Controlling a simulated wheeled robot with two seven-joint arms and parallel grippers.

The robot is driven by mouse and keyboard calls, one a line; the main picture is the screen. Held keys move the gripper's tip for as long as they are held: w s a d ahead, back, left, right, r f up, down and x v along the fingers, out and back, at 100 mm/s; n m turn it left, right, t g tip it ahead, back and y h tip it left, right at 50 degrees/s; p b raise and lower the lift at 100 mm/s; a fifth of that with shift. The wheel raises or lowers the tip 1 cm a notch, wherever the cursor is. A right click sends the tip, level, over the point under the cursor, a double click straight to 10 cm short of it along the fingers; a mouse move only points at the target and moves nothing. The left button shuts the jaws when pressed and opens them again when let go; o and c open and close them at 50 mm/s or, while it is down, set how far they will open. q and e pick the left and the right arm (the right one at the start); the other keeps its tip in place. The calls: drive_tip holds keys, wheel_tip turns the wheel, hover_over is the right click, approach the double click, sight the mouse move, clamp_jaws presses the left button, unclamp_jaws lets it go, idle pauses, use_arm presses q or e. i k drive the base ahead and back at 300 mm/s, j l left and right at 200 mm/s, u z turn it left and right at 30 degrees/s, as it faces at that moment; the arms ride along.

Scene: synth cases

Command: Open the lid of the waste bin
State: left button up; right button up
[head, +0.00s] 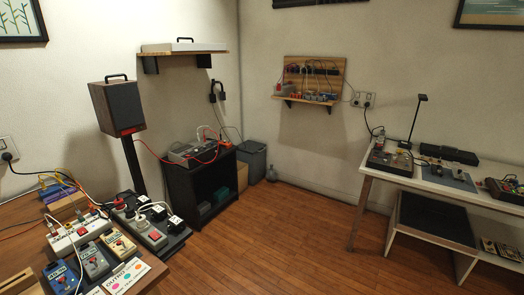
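A grey waste bin (256,167) stands on the floor in the far corner of the room, partly hidden by the dark cabinet to its left. Its lid (251,147) looks closed, though it is small and far off. Neither of my grippers shows in the head view.
A dark open cabinet (179,186) with devices on top stands left of the bin. A wooden desk (22,212) fills the left front, and a white-topped table (408,172) stands at right. The wooden floor (275,235) between is clear.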

sight(251, 146)
drive_tip(key=i, duration=2.3)
